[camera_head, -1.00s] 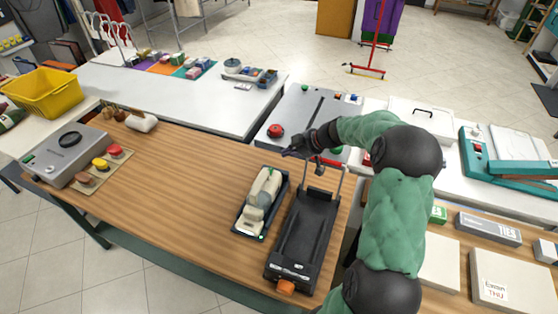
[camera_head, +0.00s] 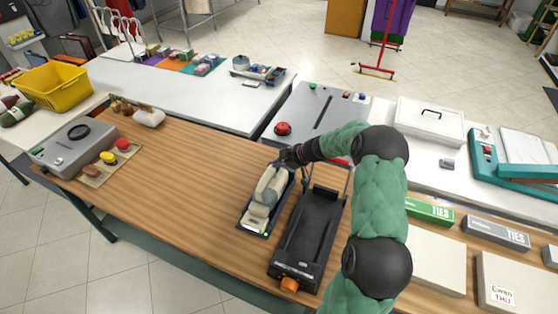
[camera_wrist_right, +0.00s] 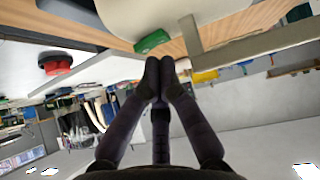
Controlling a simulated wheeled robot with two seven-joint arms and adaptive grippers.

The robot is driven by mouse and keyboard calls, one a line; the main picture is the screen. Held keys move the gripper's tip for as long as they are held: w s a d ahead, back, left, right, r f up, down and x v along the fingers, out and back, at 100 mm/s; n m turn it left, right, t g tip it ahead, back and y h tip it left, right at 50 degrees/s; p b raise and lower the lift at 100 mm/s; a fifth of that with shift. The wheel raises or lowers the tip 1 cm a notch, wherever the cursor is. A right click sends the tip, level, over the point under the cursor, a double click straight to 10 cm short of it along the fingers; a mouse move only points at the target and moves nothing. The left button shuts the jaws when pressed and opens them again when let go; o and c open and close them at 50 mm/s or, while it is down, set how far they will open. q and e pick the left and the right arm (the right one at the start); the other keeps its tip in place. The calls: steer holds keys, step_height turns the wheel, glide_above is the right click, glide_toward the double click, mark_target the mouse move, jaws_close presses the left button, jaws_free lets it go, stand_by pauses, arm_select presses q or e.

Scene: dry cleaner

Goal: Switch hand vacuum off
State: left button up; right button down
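The hand vacuum (camera_head: 268,190) is cream with a grey-green part. It lies in a dark cradle (camera_head: 243,222) with a small lit green spot at its near end. My right gripper (camera_head: 278,164) is at the vacuum's far end and covers part of it. In the right wrist view, the gripper's dark fingertips (camera_wrist_right: 160,65) are together with nothing visible between them. They are just below a green button (camera_wrist_right: 152,42) on a cream body (camera_wrist_right: 170,18), probably the vacuum. I cannot tell if they touch it. My left gripper is not in view.
A black flat machine (camera_head: 310,230) with an orange knob stands close right of the cradle. A white bench with a red button (camera_head: 283,128) lies behind. A grey box (camera_head: 75,148) stands at far left.

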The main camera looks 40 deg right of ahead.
stand_by(0.4)
steer(key=shift+w+d+f+y, duration=0.1)
steer(key=shift+d+f+y, duration=0.1)
steer(key=shift+y, duration=0.1)
steer(key=shift+d+f+m, duration=0.1)
steer(key=shift+f+m, duration=0.15)
steer(key=shift+m, duration=0.05)
steer(key=shift+f+y+b, duration=0.2)
steer(key=shift+y+b, duration=0.1)
steer(key=shift+b, duration=0.45)
steer(key=shift+r+b, duration=0.1)
steer(key=shift+b, duration=0.6)
